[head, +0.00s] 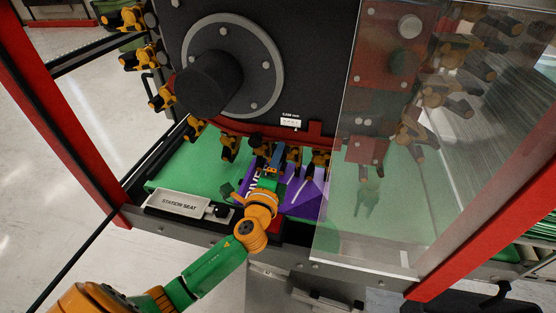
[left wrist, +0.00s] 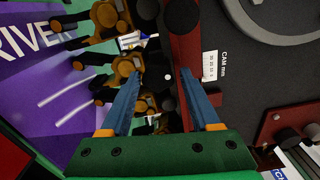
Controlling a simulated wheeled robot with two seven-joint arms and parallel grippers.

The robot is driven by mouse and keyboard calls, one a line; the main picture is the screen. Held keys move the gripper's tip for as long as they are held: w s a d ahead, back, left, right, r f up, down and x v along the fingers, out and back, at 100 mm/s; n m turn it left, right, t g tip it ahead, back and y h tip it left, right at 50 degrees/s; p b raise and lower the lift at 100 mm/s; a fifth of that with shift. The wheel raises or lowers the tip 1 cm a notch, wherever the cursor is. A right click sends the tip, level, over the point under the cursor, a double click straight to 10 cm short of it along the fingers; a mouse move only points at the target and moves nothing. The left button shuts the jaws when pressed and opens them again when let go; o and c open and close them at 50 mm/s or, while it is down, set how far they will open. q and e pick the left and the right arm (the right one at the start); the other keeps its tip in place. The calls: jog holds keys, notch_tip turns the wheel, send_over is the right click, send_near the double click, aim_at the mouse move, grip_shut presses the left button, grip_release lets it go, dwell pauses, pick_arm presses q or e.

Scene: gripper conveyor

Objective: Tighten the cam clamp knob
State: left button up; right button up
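My left gripper (head: 274,158) reaches up from below to the row of orange and black parts under the big dark plate. In the left wrist view its two blue fingers (left wrist: 160,74) stand apart, with a dark strip bearing a small white dot between and beyond them. A red bar (left wrist: 186,62) lies by the right fingertip. A white label reading CAM mm (left wrist: 210,65) is on the dark plate, and it also shows in the head view (head: 291,122). Round black knobs (left wrist: 182,14) show at the top; I cannot tell which is the clamp knob. My right gripper is not in view.
A clear panel (head: 400,150) covers the right side. A round flange (head: 262,62) with a black hub sits on the dark plate (head: 310,50). A purple surface (head: 305,200) lies under the gripper, with a STATION SEAT plate (head: 180,203) to its left. Red posts (head: 60,110) frame the machine.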

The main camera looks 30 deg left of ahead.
pick_arm(q)
jog(key=shift+o, duration=0.4)
jog(key=shift+f, duration=0.1)
jog(key=b+v, duration=0.1)
jog(key=v, duration=0.6)
